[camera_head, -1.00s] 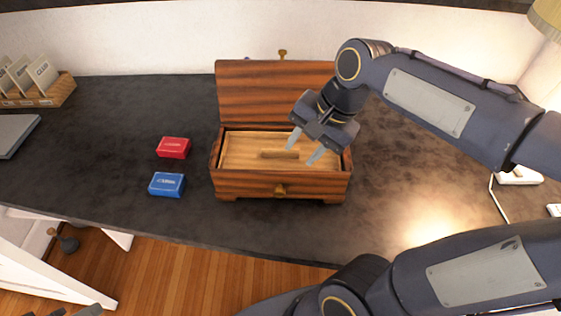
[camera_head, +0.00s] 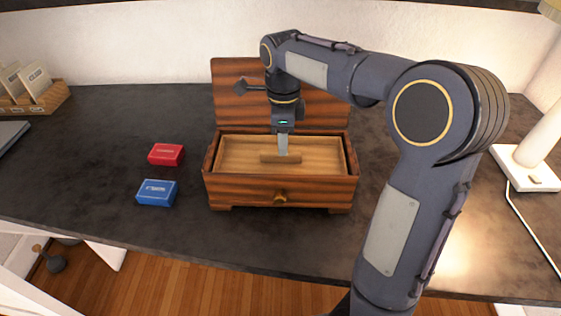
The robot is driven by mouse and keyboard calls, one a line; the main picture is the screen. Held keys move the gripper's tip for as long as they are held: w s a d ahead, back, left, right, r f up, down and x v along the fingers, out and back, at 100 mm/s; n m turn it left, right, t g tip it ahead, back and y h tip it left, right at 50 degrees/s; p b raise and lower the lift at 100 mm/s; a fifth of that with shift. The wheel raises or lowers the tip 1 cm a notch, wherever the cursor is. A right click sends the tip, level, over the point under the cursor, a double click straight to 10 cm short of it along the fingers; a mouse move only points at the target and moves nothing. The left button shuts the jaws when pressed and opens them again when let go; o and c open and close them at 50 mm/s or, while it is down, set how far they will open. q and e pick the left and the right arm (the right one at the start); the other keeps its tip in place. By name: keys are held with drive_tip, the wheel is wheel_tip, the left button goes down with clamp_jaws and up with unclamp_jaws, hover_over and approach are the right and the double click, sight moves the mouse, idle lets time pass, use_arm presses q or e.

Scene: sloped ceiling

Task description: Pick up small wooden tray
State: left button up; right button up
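The small wooden tray (camera_head: 240,152) is light brown and sits inside the open dark-striped wooden box (camera_head: 240,190). A raised wooden handle bar (camera_head: 270,160) runs across the tray's middle. My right gripper (camera_head: 283,152) points straight down over the tray, with its fingertips at the handle bar. I see the fingers nearly edge-on, one in front of the other, so their gap is hidden. Whether they touch the bar is not clear. My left gripper is out of view.
The box lid (camera_head: 232,95) stands open behind the tray. A red card box (camera_head: 166,154) and a blue card box (camera_head: 157,193) lie left of it. A card holder (camera_head: 40,98) is far left. A lamp base (camera_head: 527,170) is at the right.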

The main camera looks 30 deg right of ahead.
drive_tip(key=f, duration=0.4)
drive_tip(key=shift+a+f, duration=0.1)
drive_tip(key=shift+a, duration=0.2)
clamp_jaws()
